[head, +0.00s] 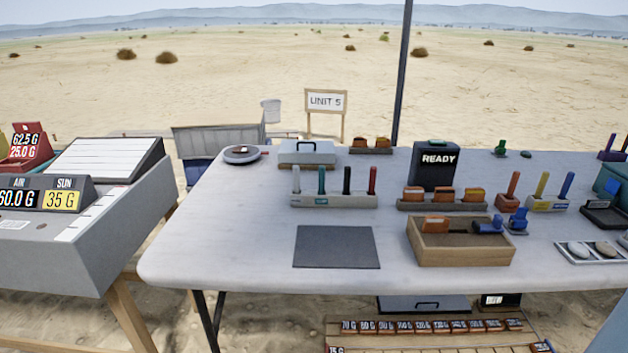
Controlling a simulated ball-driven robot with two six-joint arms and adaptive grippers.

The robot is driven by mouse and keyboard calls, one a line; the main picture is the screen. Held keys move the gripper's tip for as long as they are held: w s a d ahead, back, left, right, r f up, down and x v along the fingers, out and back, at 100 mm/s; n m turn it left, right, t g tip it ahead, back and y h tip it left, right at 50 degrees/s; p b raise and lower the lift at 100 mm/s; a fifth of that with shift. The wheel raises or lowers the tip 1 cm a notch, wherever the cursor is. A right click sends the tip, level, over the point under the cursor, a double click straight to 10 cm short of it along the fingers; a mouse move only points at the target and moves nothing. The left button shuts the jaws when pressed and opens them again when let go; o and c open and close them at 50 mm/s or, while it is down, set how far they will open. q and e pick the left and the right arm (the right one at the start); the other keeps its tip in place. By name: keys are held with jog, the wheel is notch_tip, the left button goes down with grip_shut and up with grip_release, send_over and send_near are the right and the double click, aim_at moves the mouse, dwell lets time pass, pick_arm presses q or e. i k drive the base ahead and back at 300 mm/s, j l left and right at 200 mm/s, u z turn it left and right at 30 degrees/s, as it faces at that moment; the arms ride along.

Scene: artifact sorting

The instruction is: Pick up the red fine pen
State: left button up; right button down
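A red pen (372,180) stands upright at the right end of a light grey pen rack (335,201) on the table. To its left in the same rack stand a black pen (346,180), a teal pen (321,180) and a whitish pen (296,179). Another orange-red stick (514,183) stands in a small red block (506,202) further right. From this view I cannot tell whether it is a pen, or which tip is fine. Neither of my grippers shows in the head view.
A dark mat (336,247) lies bare in front of the rack. A wooden box (462,257) with orange and blue items and a rack of orange blocks (442,206) stand to the right. A grey case (307,159) and a READY screen (434,177) are behind. The front-left tabletop is clear.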

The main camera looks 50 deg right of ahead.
aim_at(373, 170)
jog(key=z, duration=1.9)
